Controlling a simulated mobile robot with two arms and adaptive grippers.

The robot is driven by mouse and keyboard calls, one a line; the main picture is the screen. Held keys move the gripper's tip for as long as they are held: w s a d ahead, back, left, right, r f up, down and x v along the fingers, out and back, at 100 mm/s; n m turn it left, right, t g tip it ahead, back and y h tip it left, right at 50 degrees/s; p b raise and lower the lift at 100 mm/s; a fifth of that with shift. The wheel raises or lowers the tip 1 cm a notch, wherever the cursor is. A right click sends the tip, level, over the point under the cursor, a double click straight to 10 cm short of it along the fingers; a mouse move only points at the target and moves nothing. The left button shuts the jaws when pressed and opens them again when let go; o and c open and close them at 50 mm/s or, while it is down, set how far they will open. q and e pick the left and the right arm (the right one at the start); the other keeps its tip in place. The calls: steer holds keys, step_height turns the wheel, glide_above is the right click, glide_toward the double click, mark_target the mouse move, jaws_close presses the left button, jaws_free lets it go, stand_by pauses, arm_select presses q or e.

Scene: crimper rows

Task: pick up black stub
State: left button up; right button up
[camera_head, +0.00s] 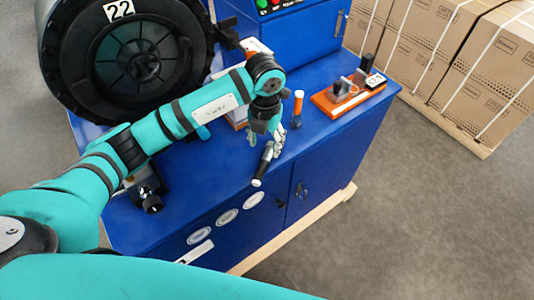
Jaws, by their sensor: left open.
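A small black stub (263,170) with a pale round end lies or hangs near the front edge of the blue cabinet top, just below my left gripper. My left gripper (270,146) points down over the cabinet top with its jaws open. Its fingers are small and partly overlap the stub's upper end, so contact is hard to tell. My right gripper is not in view.
The blue cabinet top (215,165) holds an upright orange-topped cylinder (298,103) right of my gripper and an orange board with small fittings (334,101). A large black reel (125,55) and a blue control box (290,35) stand behind. Strapped cartons (470,60) stand right.

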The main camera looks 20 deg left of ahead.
mark_target(267, 155)
arm_select(q)
steer(key=shift+s+f, duration=0.15)
steer(key=shift+f, duration=0.3)
steer(key=shift+d+f+p, duration=0.15)
steer(key=shift+f+p, duration=0.4)
steer(key=shift+p, duration=0.15)
step_height(267, 155, down, 3)
steer(key=shift+f+p, duration=0.2)
steer(key=shift+p, duration=0.25)
steer(key=shift+f, duration=0.1)
steer(key=c, duration=0.7)
jaws_close()
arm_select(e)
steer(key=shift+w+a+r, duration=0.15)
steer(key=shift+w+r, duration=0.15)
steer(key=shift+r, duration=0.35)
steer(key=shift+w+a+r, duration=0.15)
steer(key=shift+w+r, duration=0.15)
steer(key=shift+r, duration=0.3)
